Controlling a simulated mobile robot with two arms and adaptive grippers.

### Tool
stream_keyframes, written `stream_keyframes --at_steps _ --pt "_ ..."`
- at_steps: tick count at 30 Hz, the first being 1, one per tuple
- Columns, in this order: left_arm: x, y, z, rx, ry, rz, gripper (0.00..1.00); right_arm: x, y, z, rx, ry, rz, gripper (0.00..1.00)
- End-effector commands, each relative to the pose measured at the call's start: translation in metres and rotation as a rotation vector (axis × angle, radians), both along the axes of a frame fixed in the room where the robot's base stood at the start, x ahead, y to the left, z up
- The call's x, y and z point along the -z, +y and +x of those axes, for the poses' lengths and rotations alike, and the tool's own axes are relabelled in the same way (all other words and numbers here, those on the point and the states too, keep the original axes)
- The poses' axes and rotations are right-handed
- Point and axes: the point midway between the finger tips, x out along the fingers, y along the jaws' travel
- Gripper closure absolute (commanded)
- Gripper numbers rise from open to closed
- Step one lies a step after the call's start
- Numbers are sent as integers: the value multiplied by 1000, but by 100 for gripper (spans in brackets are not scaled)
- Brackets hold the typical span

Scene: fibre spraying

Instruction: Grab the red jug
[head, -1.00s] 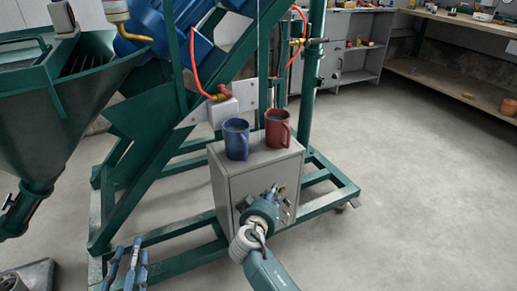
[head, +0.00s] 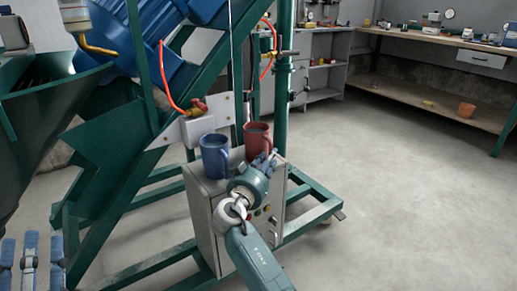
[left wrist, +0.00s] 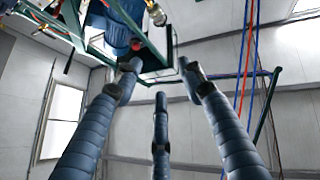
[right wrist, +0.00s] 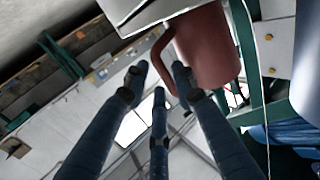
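The red jug (head: 257,138) stands upright on top of the grey cabinet (head: 200,205), with its handle towards the right. My right gripper (head: 266,162) is in front of the jug and hides its lower part. In the right wrist view the red jug (right wrist: 208,48) is beyond the fingertips of the right gripper (right wrist: 159,82). The fingers are spread and near the handle; I cannot tell whether they touch it. My left gripper (head: 31,245) is at the lower left, away from the jug. Its fingers are spread and empty in the left wrist view (left wrist: 160,75).
A blue mug (head: 214,155) stands just left of the red jug on the cabinet. A white box with a red valve (head: 197,106) and a green frame (head: 138,195) are behind and around. Open floor (head: 410,200) lies to the right.

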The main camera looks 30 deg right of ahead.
Motion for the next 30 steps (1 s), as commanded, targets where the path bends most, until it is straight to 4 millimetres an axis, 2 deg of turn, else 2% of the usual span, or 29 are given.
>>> stream_keyframes --at_steps 6,15,19,30 --pt "-21 2 -20 7 -127 -38 60 2 -23 17 0 1 -2 74" --pt "-26 3 -23 9 -150 -44 60 2 -27 20 -1 1 -1 74" --pt "-26 3 -23 8 -149 -43 60 2 -27 20 -1 2 0 99" --pt "-26 3 -23 8 -148 -43 60 0 -26 20 -2 -3 -3 100"
